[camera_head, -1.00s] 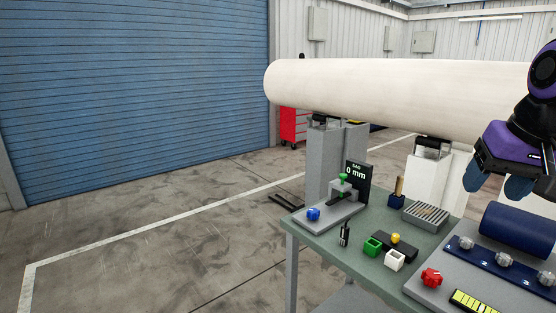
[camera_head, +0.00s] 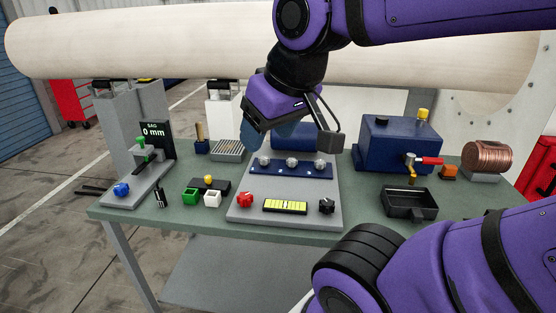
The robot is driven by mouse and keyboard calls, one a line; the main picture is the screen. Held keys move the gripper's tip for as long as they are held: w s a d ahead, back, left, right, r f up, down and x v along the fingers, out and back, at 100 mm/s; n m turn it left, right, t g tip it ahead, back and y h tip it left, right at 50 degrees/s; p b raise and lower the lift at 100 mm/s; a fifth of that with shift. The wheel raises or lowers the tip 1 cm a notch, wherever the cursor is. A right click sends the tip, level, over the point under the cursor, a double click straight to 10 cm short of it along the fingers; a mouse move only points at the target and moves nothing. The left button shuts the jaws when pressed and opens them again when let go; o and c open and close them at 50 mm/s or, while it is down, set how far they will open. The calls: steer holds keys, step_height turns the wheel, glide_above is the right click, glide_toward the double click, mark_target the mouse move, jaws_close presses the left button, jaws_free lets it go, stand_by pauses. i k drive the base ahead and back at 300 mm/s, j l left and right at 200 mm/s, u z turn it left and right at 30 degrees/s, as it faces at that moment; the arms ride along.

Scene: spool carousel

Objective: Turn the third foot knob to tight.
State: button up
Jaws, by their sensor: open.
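Three grey knobs stand in a row on a dark blue strip (camera_head: 306,172) on a grey plate (camera_head: 297,221): a left knob (camera_head: 265,161), a middle knob (camera_head: 292,162) and a right knob (camera_head: 319,166). They look like the foot knobs; which counts as third, and how tight each is, I cannot tell. My gripper (camera_head: 268,137) has a purple body and blue fingertips. It is open and empty, pointing down above and behind the left end of the row, apart from the knobs.
A yellow-green level (camera_head: 285,206) lies between a red knob (camera_head: 245,199) and a black knob (camera_head: 326,206). A blue tank (camera_head: 400,145) and black tray (camera_head: 409,203) stand right. A large pale roll (camera_head: 150,45) spans behind the table.

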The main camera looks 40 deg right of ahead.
mark_target(320, 164)
steer(key=z, duration=1.3)
